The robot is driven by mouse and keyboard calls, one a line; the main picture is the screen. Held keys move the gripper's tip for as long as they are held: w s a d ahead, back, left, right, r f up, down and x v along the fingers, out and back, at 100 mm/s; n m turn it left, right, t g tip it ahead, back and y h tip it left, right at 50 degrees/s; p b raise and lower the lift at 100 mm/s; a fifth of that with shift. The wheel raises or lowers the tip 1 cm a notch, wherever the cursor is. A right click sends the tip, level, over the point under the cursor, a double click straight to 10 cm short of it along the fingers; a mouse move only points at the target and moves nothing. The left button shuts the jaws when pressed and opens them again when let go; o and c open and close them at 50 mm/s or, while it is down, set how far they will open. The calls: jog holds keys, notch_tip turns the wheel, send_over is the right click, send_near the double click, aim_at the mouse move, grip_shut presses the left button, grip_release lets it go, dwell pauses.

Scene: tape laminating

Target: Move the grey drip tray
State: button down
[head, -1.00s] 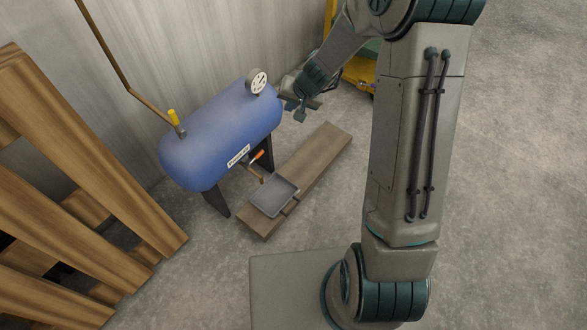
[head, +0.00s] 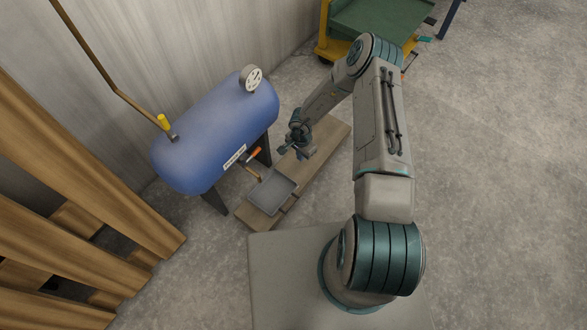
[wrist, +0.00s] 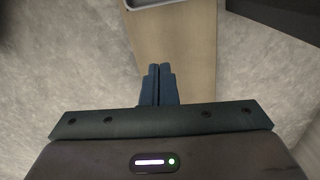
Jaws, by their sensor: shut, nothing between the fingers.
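The grey drip tray (head: 271,195) is a shallow square tray. In the head view it lies on the near left end of a wooden plank, below the blue tank. Only its rounded rim (wrist: 160,5) shows at the top edge of the wrist view. My gripper (head: 290,152) is over the farther part of the plank, up and right of the tray and apart from it. In the wrist view its two blue fingers (wrist: 159,68) are together with nothing between them.
The wooden plank (head: 322,142) lies on the concrete floor. The blue tank (head: 215,135) stands on dark legs beside it, with an orange-handled drain valve (head: 254,154) close to the tray. A wooden pallet (head: 75,185) leans at left. A green-topped cart (head: 375,22) stands behind. Floor at right is clear.

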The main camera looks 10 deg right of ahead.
aim_at(296, 177)
notch_tip(296, 177, down, 11)
jog(key=b, duration=0.4)
jog(key=shift+s+a+b, duration=0.15)
jog(key=shift+b, duration=0.2)
jog(key=shift+s+a+r, duration=0.4)
jog(key=shift+s+a, duration=0.25)
jog(key=shift+a, duration=0.2)
jog(key=shift+s+a, duration=0.5)
jog(key=shift+a, duration=0.05)
